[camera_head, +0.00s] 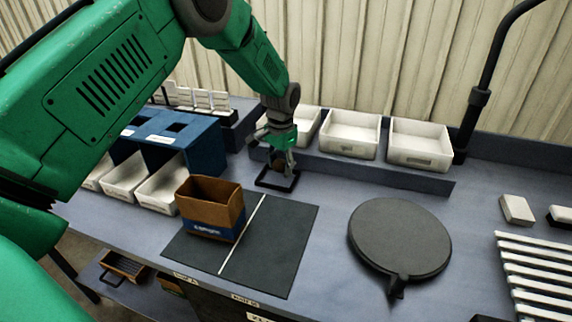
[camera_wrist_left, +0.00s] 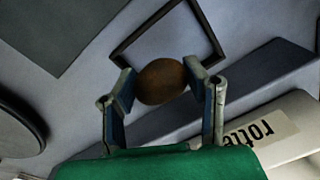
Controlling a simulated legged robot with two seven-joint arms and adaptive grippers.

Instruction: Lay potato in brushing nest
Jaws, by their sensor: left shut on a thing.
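The potato (camera_wrist_left: 161,82) is brown and oval, held between the fingers of my left gripper (camera_wrist_left: 161,88) in the wrist view. In the head view the left gripper (camera_head: 280,162) is at the back middle of the table, and the potato (camera_head: 278,168) shows small and dark between its fingers. A black square frame (camera_head: 268,186), likely the brushing nest, lies on the table just below the gripper. In the wrist view the frame (camera_wrist_left: 211,33) lies just beyond the potato. I cannot tell whether the potato touches it. My right gripper is not in view.
White bins (camera_head: 350,135) stand behind a low blue ledge (camera_head: 400,178). A blue sorting box (camera_head: 180,142) is at the left. A brown carton (camera_head: 208,208) stands on a dark mat (camera_head: 275,245). A round dark plate (camera_head: 400,237) and slatted rack (camera_head: 535,270) are at the right.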

